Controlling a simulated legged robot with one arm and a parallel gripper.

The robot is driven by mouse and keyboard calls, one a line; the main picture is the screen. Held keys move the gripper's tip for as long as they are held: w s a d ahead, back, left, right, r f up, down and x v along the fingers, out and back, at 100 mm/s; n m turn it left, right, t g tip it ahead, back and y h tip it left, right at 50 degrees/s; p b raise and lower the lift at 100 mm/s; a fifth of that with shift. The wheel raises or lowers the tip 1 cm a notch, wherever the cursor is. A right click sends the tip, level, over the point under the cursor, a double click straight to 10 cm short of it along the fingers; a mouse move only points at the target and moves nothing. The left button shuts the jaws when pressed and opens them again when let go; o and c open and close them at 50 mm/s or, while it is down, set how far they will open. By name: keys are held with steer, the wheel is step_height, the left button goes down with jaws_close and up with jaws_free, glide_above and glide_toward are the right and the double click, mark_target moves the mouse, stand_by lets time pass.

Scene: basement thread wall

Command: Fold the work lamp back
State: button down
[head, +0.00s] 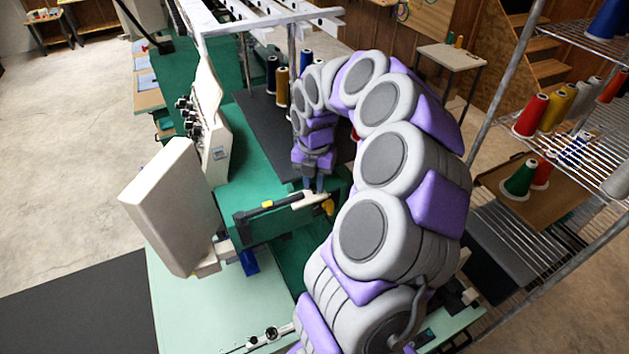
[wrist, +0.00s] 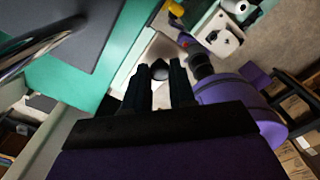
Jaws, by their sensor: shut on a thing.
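The work lamp (head: 272,206) seems to be the slim black bar with yellow marks along the front edge of the green machine table; its right end meets a small cream piece with a yellow knob. My gripper (head: 314,188) reaches down from above onto this right end. In the wrist view my gripper (wrist: 160,78) has its two dark fingers close together around a small dark rounded piece (wrist: 160,70), in front of a cream surface. The fingers are shut on it. My fingers hide part of the lamp's end.
A sewing machine head with a large cream panel (head: 172,205) stands left of the bar. Thread cones (head: 282,82) stand behind my arm. A wire rack (head: 560,130) with cones is at right. Open concrete floor (head: 75,150) lies at left.

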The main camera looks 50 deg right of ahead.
steer(key=shift+w+d+r, duration=0.1)
steer(key=shift+r, duration=0.05)
steer(key=c, duration=1.3)
jaws_free()
steer(key=shift+o, duration=0.4)
steer(key=shift+w+d, duration=0.2)
steer(key=shift+d, duration=0.05)
step_height(320, 180, up, 17)
steer(key=b, duration=0.1)
steer(key=shift+w, duration=0.1)
